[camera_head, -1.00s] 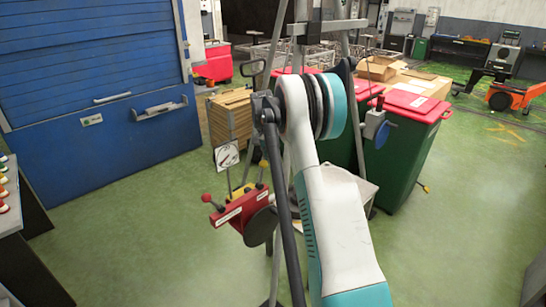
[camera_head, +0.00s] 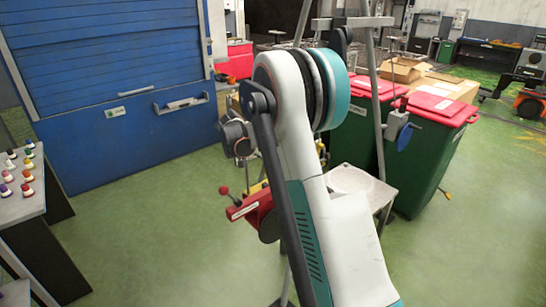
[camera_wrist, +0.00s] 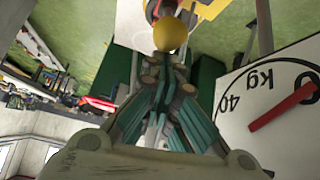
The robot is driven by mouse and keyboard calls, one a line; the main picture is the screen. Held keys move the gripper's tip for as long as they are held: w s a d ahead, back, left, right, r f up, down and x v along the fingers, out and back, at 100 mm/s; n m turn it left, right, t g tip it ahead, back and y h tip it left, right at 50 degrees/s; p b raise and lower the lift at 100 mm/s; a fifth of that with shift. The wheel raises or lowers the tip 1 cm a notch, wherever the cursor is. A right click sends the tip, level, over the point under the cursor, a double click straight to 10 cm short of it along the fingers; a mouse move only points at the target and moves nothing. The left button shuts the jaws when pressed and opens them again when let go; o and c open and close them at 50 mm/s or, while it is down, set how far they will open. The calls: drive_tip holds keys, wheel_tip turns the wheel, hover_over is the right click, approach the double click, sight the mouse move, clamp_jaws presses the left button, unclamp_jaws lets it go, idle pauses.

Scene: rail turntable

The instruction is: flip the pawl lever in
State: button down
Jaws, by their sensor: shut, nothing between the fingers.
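A red box with a white label (camera_head: 248,206) stands left of my arm in the head view, partly covered by it. A lever with a red ball knob (camera_head: 223,190) sticks out at its left. In the wrist view, a yellow ball knob (camera_wrist: 170,34) lies just beyond my gripper (camera_wrist: 164,68). The fingers are shut with nothing between them; I cannot tell if they touch the knob. A red part (camera_wrist: 165,8) shows behind it. Which knob belongs to the pawl lever is unclear. In the head view my fingers are hidden.
A white kg dial with a red needle (camera_wrist: 278,100) is close on the right in the wrist view. Green bins with red lids (camera_head: 427,150) and a light plate (camera_head: 358,183) stand right of my arm. A workbench with coloured knobs (camera_head: 30,200) is left. Green floor lies between.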

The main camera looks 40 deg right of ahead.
drive_tip(key=shift+s+a+f, duration=0.1)
drive_tip(key=shift+a+f, duration=0.2)
drive_tip(key=shift+a, duration=0.05)
idle(0.3)
drive_tip(key=shift+d+r, duration=0.3)
drive_tip(key=w+d+r+p+v, duration=0.1)
drive_tip(key=p+v, duration=0.2)
drive_tip(key=v, duration=0.6)
drive_tip(key=shift+s+r, duration=0.1)
drive_tip(key=shift+r, duration=0.05)
